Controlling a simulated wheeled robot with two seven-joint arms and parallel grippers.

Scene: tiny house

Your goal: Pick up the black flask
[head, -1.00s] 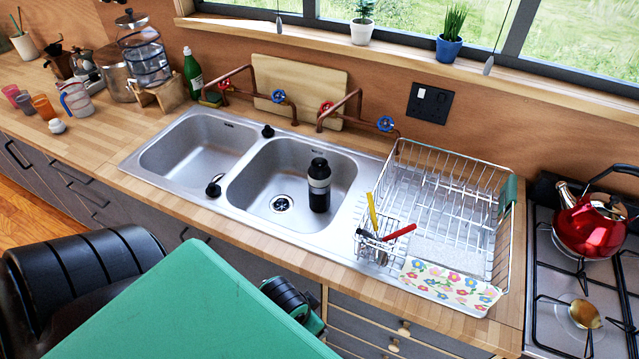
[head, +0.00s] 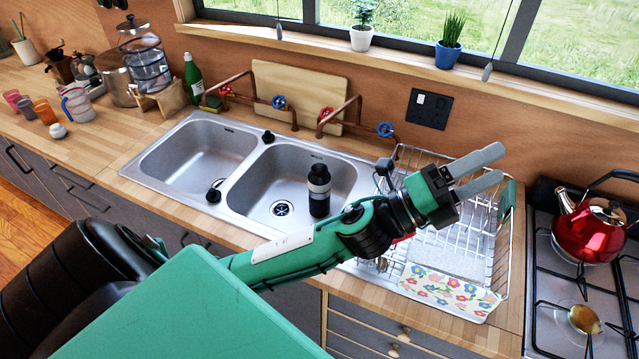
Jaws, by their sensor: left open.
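The black flask (head: 319,190) stands upright in the right basin of the double sink (head: 283,212), near the basin's right side. It has a grey band around its upper part. My left gripper (head: 490,170) is raised above the dish rack, to the right of the flask and well apart from it. Its two grey fingers are spread, point right, and hold nothing. My left forearm crosses in front of the counter and hides part of the rack. My right gripper is not in view.
The wire dish rack (head: 505,245) with a floral cloth (head: 448,290) stands right of the sink. Copper taps (head: 338,116) rise behind the basins, before a wooden board (head: 300,85). A red kettle (head: 588,228) sits on the hob at right. Cups and jars stand at far left.

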